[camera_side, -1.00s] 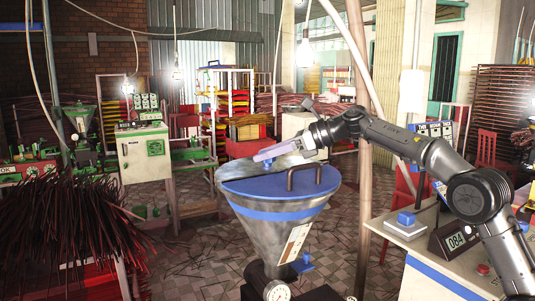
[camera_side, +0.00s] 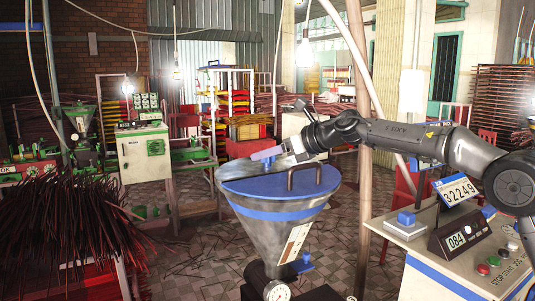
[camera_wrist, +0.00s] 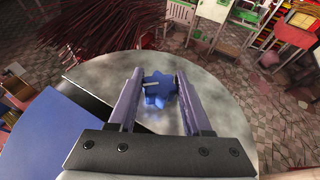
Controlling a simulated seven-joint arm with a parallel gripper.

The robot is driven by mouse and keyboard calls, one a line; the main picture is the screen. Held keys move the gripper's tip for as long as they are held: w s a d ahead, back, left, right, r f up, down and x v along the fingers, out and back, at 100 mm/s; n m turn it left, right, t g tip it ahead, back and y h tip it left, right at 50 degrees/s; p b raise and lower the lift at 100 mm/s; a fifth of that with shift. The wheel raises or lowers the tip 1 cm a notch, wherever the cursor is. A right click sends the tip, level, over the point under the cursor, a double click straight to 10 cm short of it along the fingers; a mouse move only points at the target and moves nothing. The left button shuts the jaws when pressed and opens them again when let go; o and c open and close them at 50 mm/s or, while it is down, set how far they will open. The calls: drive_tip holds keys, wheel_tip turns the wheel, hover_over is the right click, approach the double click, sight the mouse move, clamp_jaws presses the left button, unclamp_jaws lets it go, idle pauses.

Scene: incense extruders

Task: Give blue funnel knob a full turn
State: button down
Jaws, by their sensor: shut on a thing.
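The blue funnel knob (camera_wrist: 160,88) is a small star-shaped knob with a pale stripe, seen in the wrist view above the grey metal top. It sits between the tips of the two purple fingers of my gripper (camera_wrist: 160,82), which is shut on it. In the side view my gripper (camera_side: 258,155) reaches in from the right over the back of the funnel (camera_side: 272,225), a grey cone with a blue band.
A blue lid (camera_side: 262,186) with a brown handle (camera_side: 304,174) covers part of the funnel top. A small blue valve handle (camera_side: 303,263) and a gauge (camera_side: 277,291) are below. A control desk (camera_side: 420,232) stands at right, incense bundles (camera_side: 60,220) at left.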

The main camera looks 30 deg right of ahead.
drive_tip(key=shift+r+m+t+h, duration=0.1)
drive_tip(key=shift+m+t+h, duration=0.4)
drive_tip(key=shift+m+h, duration=0.3)
drive_tip(key=shift+c, duration=1.7)
unclamp_jaws()
drive_tip(key=shift+s, duration=0.1)
drive_tip(key=v, duration=1.3)
drive_tip(key=shift+s+d+r, duration=0.15)
drive_tip(key=shift+s+d, duration=0.05)
drive_tip(key=shift+s, duration=0.05)
